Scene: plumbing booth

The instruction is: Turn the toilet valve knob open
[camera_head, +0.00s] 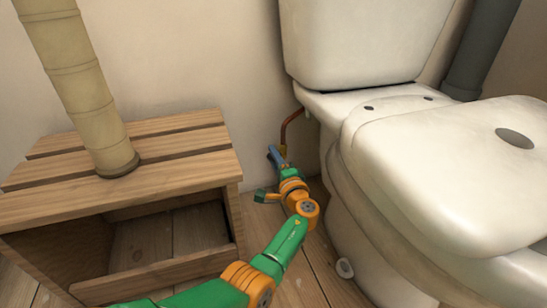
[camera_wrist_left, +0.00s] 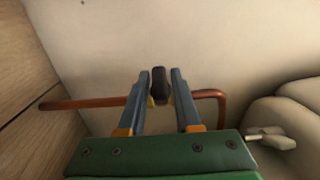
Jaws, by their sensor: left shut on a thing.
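The valve knob (camera_wrist_left: 159,84) shows in the left wrist view as a small dark piece between the two blue-grey fingers of my left gripper (camera_wrist_left: 161,80). The gripper is shut on it. A copper pipe (camera_wrist_left: 85,103) runs out on both sides behind the fingers. In the head view my left gripper (camera_head: 276,157) is low by the wall, beside the toilet (camera_head: 360,42). The copper pipe (camera_head: 290,124) bends down from under the tank to a brass fitting at the gripper. The knob is mostly hidden there by the gripper. My right gripper is out of view.
A wooden slatted box (camera_head: 185,150) stands left of my left arm, with a beige pipe (camera_head: 80,85) rising from its top. The toilet bowl and lid (camera_head: 450,170) are close on the right. The wall is right behind the valve.

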